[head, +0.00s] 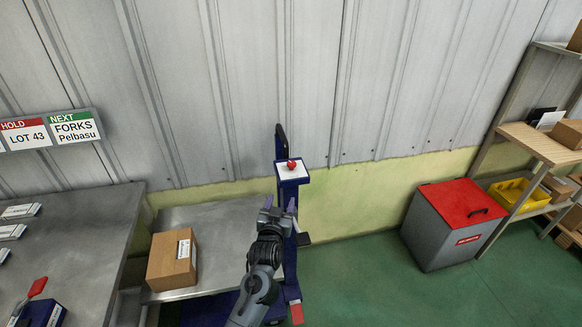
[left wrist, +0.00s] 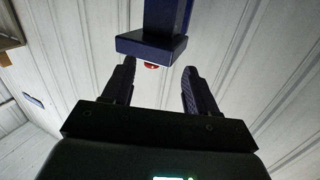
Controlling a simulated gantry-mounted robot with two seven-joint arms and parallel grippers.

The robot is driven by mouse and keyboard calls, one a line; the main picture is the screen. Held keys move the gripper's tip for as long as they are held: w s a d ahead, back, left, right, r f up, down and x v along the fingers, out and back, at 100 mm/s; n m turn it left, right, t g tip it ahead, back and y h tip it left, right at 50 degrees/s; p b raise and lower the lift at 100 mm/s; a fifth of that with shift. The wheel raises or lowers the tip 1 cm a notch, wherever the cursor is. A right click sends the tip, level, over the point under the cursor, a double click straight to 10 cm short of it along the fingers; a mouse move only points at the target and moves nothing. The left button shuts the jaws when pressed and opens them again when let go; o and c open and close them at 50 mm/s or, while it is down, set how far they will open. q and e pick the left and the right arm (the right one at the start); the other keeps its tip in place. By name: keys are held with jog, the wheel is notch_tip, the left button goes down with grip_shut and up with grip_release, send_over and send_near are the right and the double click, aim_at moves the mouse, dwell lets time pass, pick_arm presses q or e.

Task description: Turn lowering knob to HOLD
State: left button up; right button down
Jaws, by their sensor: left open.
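A blue upright machine (head: 290,250) stands in front of the wall. A red knob (head: 292,165) sits on the white top panel (head: 285,174) of its head; its setting is too small to read. My left gripper (head: 280,203) is just in front of and below this head, with its fingers apart and nothing between them. In the left wrist view, the open fingers (left wrist: 159,88) point towards the dark blue head (left wrist: 150,46). A red part (left wrist: 152,66) shows under its edge, apart from the fingers. My right gripper is out of view.
A cardboard box (head: 173,259) sits on a metal table (head: 215,218) left of the machine. A sign (head: 50,131) reads HOLD LOT 43 and NEXT FORKS Pelbasu. A red-lidded grey bin (head: 450,235) and shelves (head: 540,143) stand right. Green floor (head: 360,280) between is clear.

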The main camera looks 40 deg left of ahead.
pick_arm(q)
send_near(291, 167)
jog(key=shift+n, duration=0.3)
jog(key=b+x, duration=0.1)
jog(key=x, duration=0.7)
jog(key=shift+b, duration=0.35)
jog(key=shift+x, duration=1)
